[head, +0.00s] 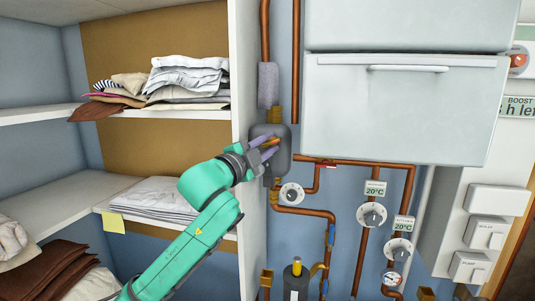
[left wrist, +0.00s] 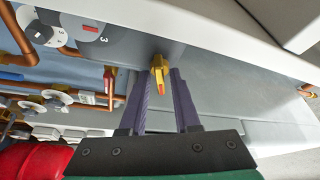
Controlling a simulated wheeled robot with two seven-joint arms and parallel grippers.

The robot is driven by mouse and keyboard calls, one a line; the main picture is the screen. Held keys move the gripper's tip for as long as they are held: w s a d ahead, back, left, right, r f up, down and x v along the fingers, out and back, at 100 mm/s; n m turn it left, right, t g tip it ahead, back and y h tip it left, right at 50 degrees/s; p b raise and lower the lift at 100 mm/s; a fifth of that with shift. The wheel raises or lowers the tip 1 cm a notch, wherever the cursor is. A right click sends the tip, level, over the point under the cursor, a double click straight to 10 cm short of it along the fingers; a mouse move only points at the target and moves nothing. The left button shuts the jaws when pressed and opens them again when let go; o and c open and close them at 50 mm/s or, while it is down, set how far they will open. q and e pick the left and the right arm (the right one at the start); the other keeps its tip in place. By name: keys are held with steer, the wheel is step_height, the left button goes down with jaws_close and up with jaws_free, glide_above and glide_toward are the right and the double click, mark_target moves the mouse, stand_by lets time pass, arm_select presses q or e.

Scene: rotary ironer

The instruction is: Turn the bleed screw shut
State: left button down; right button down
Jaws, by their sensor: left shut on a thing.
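The bleed screw shows as a small brass-yellow piece with a red mark (left wrist: 158,68), on a grey body (left wrist: 130,45) in the left wrist view. In the head view the grey vessel (head: 284,158) stands upright on the pipework, right of the shelf wall. My left gripper (head: 268,143) reaches it from the lower left, and its purple fingers (left wrist: 160,82) lie on either side of the screw and are shut on it. In the head view the fingers largely cover the screw. My right gripper is not in view.
A white shelf wall (head: 244,200) stands close left of the vessel, with folded linen (head: 186,78) on the shelves. Copper pipes (head: 350,160) and dials (head: 372,215) lie right and below. A large white cabinet (head: 400,110) hangs at upper right. A red lever (left wrist: 108,78) is near the fingers.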

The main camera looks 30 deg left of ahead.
arm_select(q)
steer(key=n+y+b, duration=0.1)
steer(key=n+b, duration=0.1)
steer(key=n, duration=0.1)
steer(key=n+t+y+b, duration=0.1)
steer(key=n+b, duration=0.1)
steer(key=n, duration=0.2)
steer(key=n+t+y+b, duration=0.1)
steer(key=n+b, duration=0.1)
steer(key=n, duration=0.1)
steer(key=shift+d+f+n+y, duration=0.2)
steer(key=shift+f+n+y, duration=0.1)
steer(key=shift+f, duration=0.05)
steer(key=n+y+b, duration=0.1)
steer(key=n+y, duration=0.1)
steer(key=n, duration=0.1)
steer(key=n+y+b, duration=0.1)
steer(key=n, duration=0.3)
steer(key=shift+d+r+y, duration=0.1)
steer(key=shift+r+y, duration=0.05)
steer(key=shift+y, duration=0.25)
steer(key=shift+n+b, duration=0.3)
steer(key=c, duration=1)
jaws_free()
steer(key=shift+o, duration=0.4)
steer(key=shift+w, duration=0.1)
